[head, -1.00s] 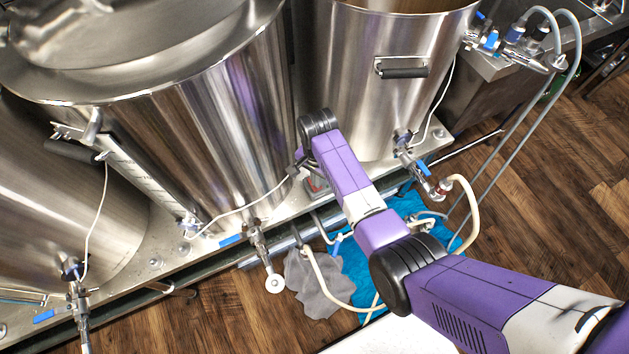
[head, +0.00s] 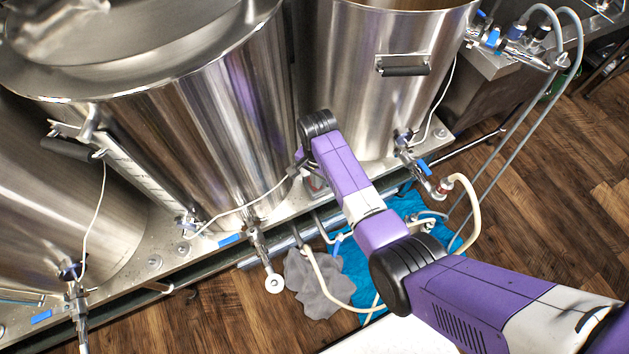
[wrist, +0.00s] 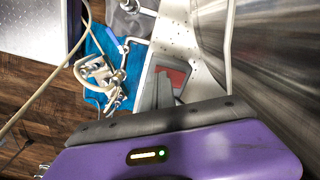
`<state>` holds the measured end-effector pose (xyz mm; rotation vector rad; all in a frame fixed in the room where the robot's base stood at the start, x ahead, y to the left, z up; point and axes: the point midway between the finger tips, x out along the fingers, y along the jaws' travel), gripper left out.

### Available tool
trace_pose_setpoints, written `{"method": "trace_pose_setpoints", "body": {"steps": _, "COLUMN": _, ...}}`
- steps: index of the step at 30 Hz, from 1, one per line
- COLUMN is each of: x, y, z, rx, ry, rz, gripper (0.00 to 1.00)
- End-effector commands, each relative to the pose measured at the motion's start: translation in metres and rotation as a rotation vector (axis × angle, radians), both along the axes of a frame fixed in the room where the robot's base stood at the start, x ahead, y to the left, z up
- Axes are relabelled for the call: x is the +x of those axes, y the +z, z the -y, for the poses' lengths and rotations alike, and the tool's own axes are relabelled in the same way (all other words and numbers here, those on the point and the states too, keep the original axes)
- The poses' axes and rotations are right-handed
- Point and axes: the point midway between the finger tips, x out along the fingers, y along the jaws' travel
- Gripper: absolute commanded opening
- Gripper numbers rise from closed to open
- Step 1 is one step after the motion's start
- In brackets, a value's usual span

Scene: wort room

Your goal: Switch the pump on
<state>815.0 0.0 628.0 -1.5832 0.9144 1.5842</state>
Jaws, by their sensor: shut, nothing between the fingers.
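A grey box with a red rectangular switch face (wrist: 174,74) sits on the pale metal deck, near the middle of the wrist view. I cannot tell from its look whether it is on or off. My gripper (wrist: 163,90) is shut and empty, its grey fingers right beside the lower left of the red face. I cannot tell whether they touch it. In the head view, my arm hides most of this spot. The pump itself is not clear to me; metal fittings with pale hoses (wrist: 104,78) lie over a blue cloth.
Large steel kettles (head: 215,125) stand close behind the deck. A valve with a blue handle (head: 417,165) sticks out on the right, and another valve (head: 262,255) near the middle. A grey cloth (head: 318,285), a blue cloth (head: 358,270) and hoses lie below.

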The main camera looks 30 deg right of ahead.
Motion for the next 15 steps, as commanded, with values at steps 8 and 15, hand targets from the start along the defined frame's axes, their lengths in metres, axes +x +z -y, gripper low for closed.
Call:
{"method": "trace_pose_setpoints", "body": {"steps": 8, "x": 0.0002, "y": -0.0086, "z": 0.0001, "rx": 0.0, "ry": 0.0, "rz": 0.0, "gripper": 0.0}}
{"method": "trace_pose_setpoints", "body": {"steps": 15, "x": 0.0, "y": -0.0088, "z": 0.0004, "rx": 0.0, "ry": 0.0, "rz": 0.0, "gripper": 0.0}}
